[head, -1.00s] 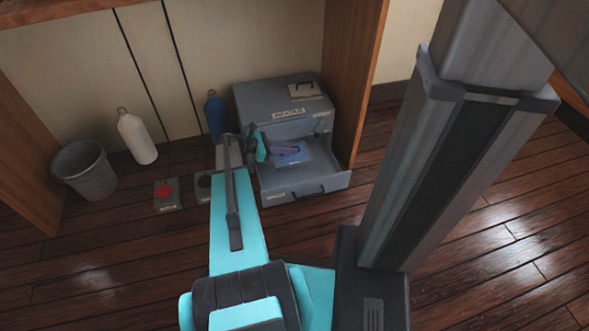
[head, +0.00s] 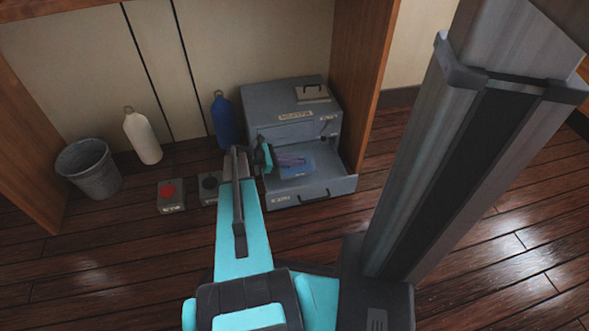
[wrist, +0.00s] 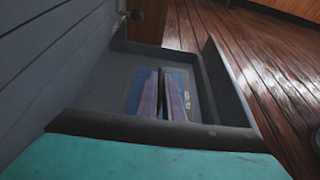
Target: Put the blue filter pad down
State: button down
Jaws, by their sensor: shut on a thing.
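The blue filter pad (head: 299,170) is a flat blue piece within the open drawer (head: 333,188) of a grey cabinet. My gripper (head: 300,161) reaches into the drawer from the left, its purple-grey fingers shut on the pad. In the wrist view the fingers (wrist: 166,100) cover the pad's middle, and blue shows beside them on the pad (wrist: 136,95). I cannot tell whether the pad touches the drawer floor. The drawer walls (wrist: 222,85) stand around it.
The grey cabinet (head: 268,97) has a lidded handle on top. To its left are a blue bottle (head: 224,122), a white bottle (head: 143,137), a grey bin (head: 90,170) and a red-button box (head: 171,196). A wooden panel (head: 360,80) stands at right; floor in front is clear.

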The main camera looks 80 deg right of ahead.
aim_at(295, 168)
jog(key=shift+f+b, duration=0.9)
jog(key=shift+f, duration=1.25)
jog(key=shift+f, duration=0.1)
jog(key=c, duration=1.9)
grip_release()
jog(key=shift+p+v, duration=0.4)
jog(key=shift+v, duration=0.35)
jog(key=p+v, duration=0.3)
jog(key=v, duration=0.7)
jog(key=shift+w+a+p, duration=0.15)
jog(key=shift+w+p, duration=0.05)
jog(key=shift+p, duration=0.2)
